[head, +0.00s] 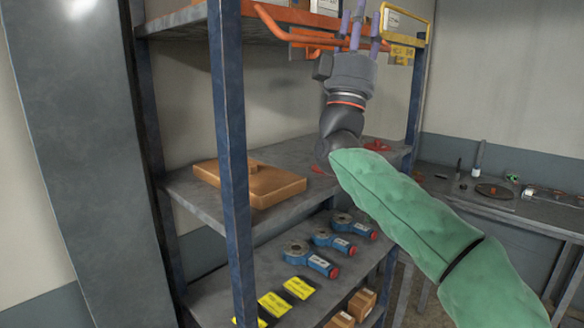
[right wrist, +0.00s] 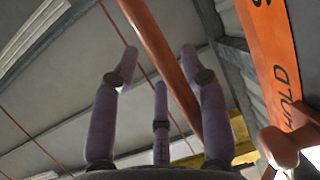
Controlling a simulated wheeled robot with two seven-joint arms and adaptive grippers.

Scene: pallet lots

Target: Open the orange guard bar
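The orange guard bar (head: 290,35) runs across the front of the top shelf, at the top of the head view. It also crosses the right wrist view (right wrist: 165,60) as a slanting orange bar. My right gripper (head: 357,15) is raised in front of the shelf, beside the bar, its purple fingers pointing up. In the right wrist view its fingers (right wrist: 160,70) are spread apart, with the bar passing behind the right-hand finger. I cannot tell whether they touch. An orange plate with black lettering (right wrist: 280,70) is at the right. My left gripper is out of view.
A yellow frame (head: 403,40) is right of the gripper. A brown case (head: 250,183) lies on the middle shelf; blue tools (head: 312,258) and yellow-labelled items (head: 273,303) lie below. A workbench (head: 500,198) stands at right.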

